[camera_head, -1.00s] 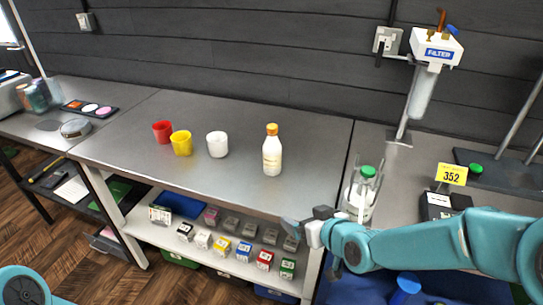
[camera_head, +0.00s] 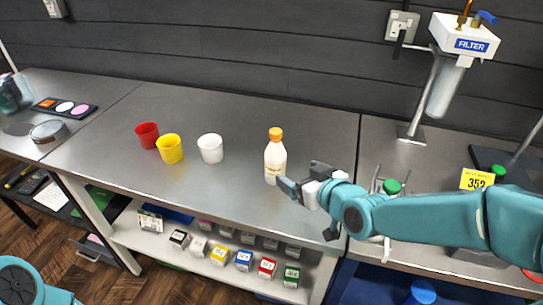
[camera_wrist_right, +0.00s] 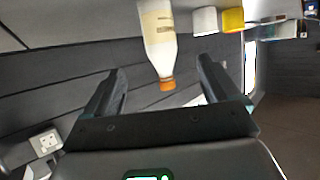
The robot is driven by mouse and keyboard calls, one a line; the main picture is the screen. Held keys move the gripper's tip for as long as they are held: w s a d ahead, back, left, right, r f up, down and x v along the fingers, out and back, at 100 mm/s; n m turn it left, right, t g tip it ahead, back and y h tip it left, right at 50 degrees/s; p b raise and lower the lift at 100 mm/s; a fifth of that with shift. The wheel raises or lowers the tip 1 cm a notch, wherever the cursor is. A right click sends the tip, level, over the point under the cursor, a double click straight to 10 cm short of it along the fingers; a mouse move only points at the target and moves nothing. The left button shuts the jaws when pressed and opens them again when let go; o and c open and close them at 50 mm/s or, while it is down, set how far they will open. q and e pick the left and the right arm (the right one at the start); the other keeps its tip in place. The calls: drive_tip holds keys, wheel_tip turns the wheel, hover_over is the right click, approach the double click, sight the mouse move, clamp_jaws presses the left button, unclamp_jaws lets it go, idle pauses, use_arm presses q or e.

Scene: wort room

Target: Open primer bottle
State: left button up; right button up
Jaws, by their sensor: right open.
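The primer bottle (camera_head: 275,160) is cream-white with an orange cap (camera_head: 276,134) and stands upright on the grey metal table. The cap is on the bottle. In the right wrist view the bottle (camera_wrist_right: 158,32) appears upside down, with its orange cap (camera_wrist_right: 167,84) between the two finger directions, a little beyond the fingers. My right gripper (camera_head: 300,180) is open and empty, just to the right of the bottle's lower body in the head view. Its fingers also show in the right wrist view (camera_wrist_right: 160,88). My left gripper is out of view; only a bit of my left arm shows at lower left.
Red (camera_head: 147,135), yellow (camera_head: 169,149) and white (camera_head: 210,148) cups stand left of the bottle. A green-capped jar (camera_head: 391,187) stands behind my right arm. The filter unit (camera_head: 466,38) rises at the back right. Small boxes line the shelf below. The table's back middle is clear.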

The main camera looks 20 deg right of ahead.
drive_tip(key=p+x, duration=0.1)
drive_tip(key=x, duration=0.8)
drive_tip(key=shift+w+p, duration=0.1)
drive_tip(key=shift+p, duration=0.25)
drive_tip(key=shift+w+f, duration=0.1)
drive_tip(key=shift+w, duration=0.1)
drive_tip(key=shift+a, duration=0.15)
drive_tip(key=shift+w+a+p, duration=0.1)
drive_tip(key=shift+w+p, duration=0.2)
drive_tip(key=shift+w, duration=0.05)
drive_tip(key=p+x, duration=0.1)
drive_tip(key=x, duration=0.3)
drive_tip(key=shift+w+f, duration=0.2)
drive_tip(key=shift+w, duration=0.15)
drive_tip(key=shift+f, duration=0.1)
drive_tip(key=shift+c, duration=0.3)
drive_tip(key=c, duration=1)
drive_tip(key=shift+c, duration=1.1)
drive_tip(key=shift+w+r, duration=0.15)
drive_tip(key=shift+r, duration=0.25)
wheel_tip(320, 180, up, 11)
drive_tip(key=shift+f, duration=0.15)
wheel_tip(320, 180, up, 9)
drive_tip(key=p, duration=0.6)
hover_over(280, 163)
drive_tip(key=w, duration=0.4)
drive_tip(key=shift+w+a+f, duration=0.15)
drive_tip(key=shift+w+a, duration=0.05)
drive_tip(key=shift+a, duration=0.15)
